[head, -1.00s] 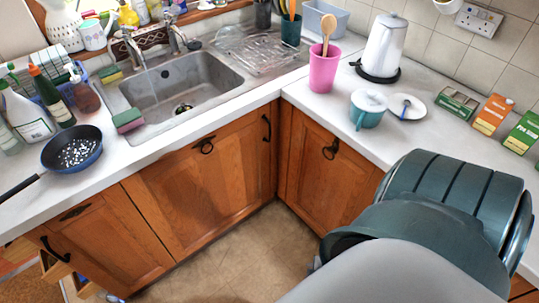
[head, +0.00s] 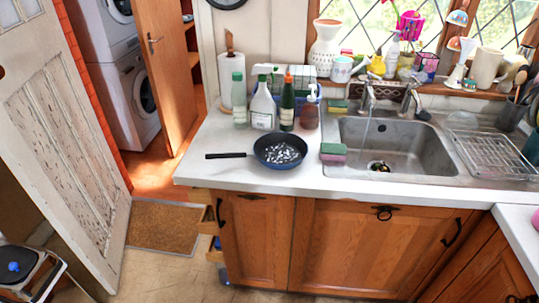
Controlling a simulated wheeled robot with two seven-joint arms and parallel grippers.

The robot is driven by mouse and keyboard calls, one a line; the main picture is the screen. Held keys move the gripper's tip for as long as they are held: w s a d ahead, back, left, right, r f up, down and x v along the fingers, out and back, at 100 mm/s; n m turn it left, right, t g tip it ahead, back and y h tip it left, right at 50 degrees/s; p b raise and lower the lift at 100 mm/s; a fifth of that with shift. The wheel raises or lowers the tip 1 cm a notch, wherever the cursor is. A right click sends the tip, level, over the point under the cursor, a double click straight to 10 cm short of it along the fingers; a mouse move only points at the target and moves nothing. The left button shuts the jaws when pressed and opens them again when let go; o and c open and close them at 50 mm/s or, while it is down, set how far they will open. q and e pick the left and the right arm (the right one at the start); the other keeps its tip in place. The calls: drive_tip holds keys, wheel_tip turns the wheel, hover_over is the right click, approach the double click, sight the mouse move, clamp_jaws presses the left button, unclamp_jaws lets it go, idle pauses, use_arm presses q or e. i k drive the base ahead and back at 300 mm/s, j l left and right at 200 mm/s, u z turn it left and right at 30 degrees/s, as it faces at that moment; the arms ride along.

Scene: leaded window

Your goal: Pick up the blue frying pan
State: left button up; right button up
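The blue frying pan (head: 280,153) sits upright on the white counter, left of the sink. Its dark inside holds small white speckles or bits that I cannot identify. Its black handle (head: 226,155) points left, lying over the counter near its left end. Neither of my grippers shows in the head view now.
Several bottles (head: 264,106) stand close behind the pan. A pink and green sponge (head: 333,153) lies to its right, beside the sink (head: 395,143). Open drawers (head: 212,220) stick out below the counter's left end. The floor (head: 170,265) in front is mostly clear.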

sight(278, 150)
drive_tip(key=i+j+z, duration=0.15)
drive_tip(key=j, duration=1.05)
drive_tip(key=j+z, duration=0.1)
drive_tip(key=j, duration=1.15)
